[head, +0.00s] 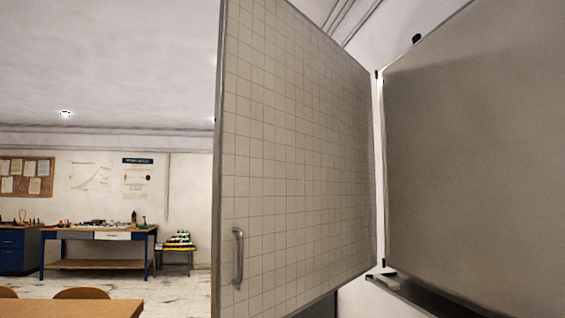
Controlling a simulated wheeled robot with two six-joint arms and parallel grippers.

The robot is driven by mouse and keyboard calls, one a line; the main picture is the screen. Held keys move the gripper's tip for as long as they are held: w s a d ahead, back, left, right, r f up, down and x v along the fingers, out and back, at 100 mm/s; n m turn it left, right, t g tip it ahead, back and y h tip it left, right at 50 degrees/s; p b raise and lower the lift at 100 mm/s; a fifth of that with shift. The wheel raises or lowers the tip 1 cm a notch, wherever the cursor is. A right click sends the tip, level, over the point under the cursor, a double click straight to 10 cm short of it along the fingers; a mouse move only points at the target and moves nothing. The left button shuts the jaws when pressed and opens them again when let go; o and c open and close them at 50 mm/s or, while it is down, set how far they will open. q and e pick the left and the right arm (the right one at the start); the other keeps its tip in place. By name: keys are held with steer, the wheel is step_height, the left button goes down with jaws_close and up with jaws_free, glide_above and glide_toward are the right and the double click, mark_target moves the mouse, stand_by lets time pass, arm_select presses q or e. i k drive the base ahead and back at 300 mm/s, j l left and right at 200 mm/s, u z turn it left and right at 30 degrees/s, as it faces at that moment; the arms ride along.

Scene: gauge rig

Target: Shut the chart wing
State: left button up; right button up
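The chart wing (300,150) is a large pale panel with a printed grid and a grey metal frame. It stands swung open, at a wide angle to the grey board (475,150) on the right. Its hinged edge is at the right, beside the board's left edge. A metal bar handle (238,258) sits upright near the wing's lower left, by its free edge. Neither of my grippers shows in the head view.
A ledge (420,295) juts out below the grey board. A wooden table (70,308) with chairs (82,293) is at the lower left. Tiled floor lies between.

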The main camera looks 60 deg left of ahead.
mark_target(294, 200)
steer(key=u, duration=1.7)
